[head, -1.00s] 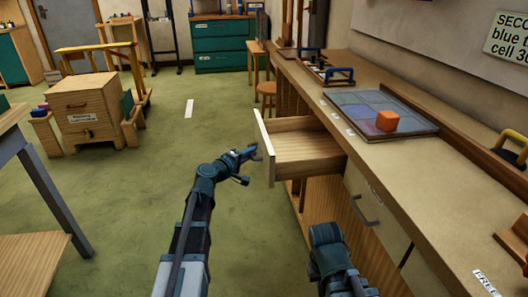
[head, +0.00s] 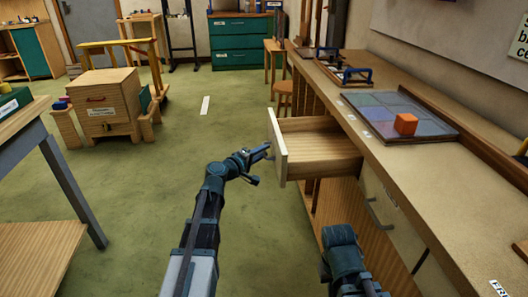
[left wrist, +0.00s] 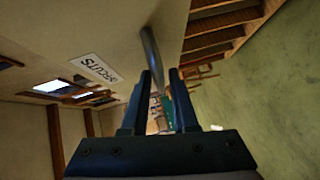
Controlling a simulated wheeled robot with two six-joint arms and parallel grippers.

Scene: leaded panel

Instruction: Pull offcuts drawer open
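The offcuts drawer (head: 318,152) stands pulled out from the bench on the right in the head view, its inside visible and looking empty. Its pale front face fills the upper left of the left wrist view, with a label (left wrist: 96,69) partly readable as "cuts". A grey bar handle (left wrist: 150,50) sticks out from the face. My left gripper (head: 268,152) is at the drawer front. In the left wrist view its two fingers (left wrist: 161,85) stand apart with the handle between them, nearer one finger, and a gap shows beside it. My right arm (head: 345,262) shows low down; its gripper is out of sight.
A closed drawer (head: 388,215) is nearer. A wooden chest (head: 103,105) and table (head: 20,130) stand left. The green floor between is clear.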

